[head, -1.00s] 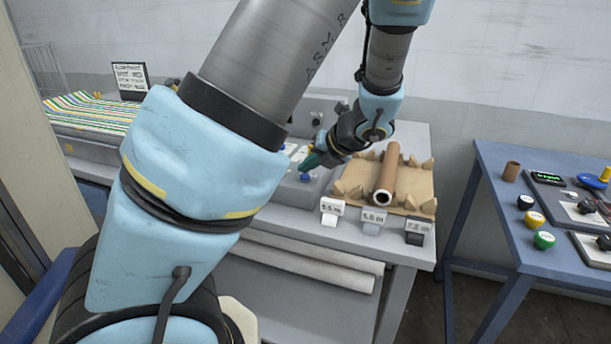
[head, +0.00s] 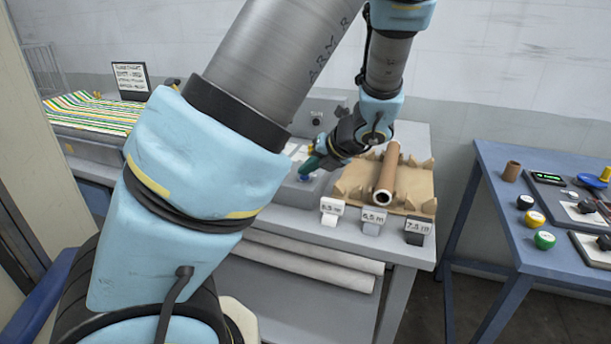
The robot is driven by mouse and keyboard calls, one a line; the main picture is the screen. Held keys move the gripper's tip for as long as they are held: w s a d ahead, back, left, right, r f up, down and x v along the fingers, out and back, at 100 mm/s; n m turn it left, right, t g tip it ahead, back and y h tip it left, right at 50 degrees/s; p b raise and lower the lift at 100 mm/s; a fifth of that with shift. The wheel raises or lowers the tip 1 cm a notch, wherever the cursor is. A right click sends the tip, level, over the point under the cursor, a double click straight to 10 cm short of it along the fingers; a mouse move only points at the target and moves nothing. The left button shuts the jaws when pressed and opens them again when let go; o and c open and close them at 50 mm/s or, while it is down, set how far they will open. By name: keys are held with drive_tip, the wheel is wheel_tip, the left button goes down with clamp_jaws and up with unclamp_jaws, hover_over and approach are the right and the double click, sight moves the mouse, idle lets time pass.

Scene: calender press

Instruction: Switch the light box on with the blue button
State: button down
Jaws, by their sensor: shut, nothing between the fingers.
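The blue button (head: 304,178) sits on a grey box (head: 289,190) on the grey bench, left of the brown roll. My gripper (head: 309,168) is just above the button, with its green fingertips shut and pointing down and to the left. Nothing shows between the fingers. The tips look very close to the button or touching it; I cannot tell which. My arm hides part of the grey box. I cannot make out a lit surface that is clearly the light box.
A brown roll (head: 389,172) lies on a cardboard tray (head: 415,185) right of my gripper. Small length signs (head: 373,218) stand along the bench front. A blue table (head: 490,160) with several coloured knobs is at the right. Striped fabric (head: 85,112) lies at the far left.

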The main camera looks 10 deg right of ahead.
sight(306, 181)
idle(0.4)
drive_tip(key=shift+r+p, duration=0.4)
drive_tip(key=shift+p, duration=0.3)
drive_tip(key=shift+r, duration=0.1)
wheel_tip(306, 181, up, 6)
drive_tip(key=p, duration=0.7)
drive_tip(key=shift+a, duration=0.15)
